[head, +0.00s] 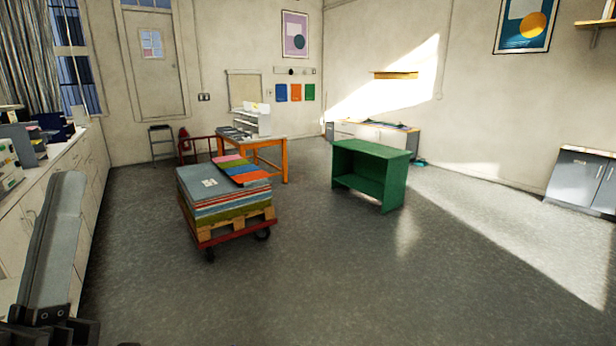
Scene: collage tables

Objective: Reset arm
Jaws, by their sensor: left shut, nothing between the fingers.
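My left gripper (68,186) is at the lower left of the head view, its long grey fingers pointing up and away from a dark base at the bottom edge. It is shut and holds nothing. It shows in front of the white cabinets along the left wall; no contact with them can be made out. My right gripper is not in view.
A red cart (232,236) with a pallet and stacked coloured sheets (212,184) stands mid-floor. Behind it is an orange table (270,144); to its right is a green shelf unit (370,162). White cabinets (88,168) line the left. The front and right floor is clear.

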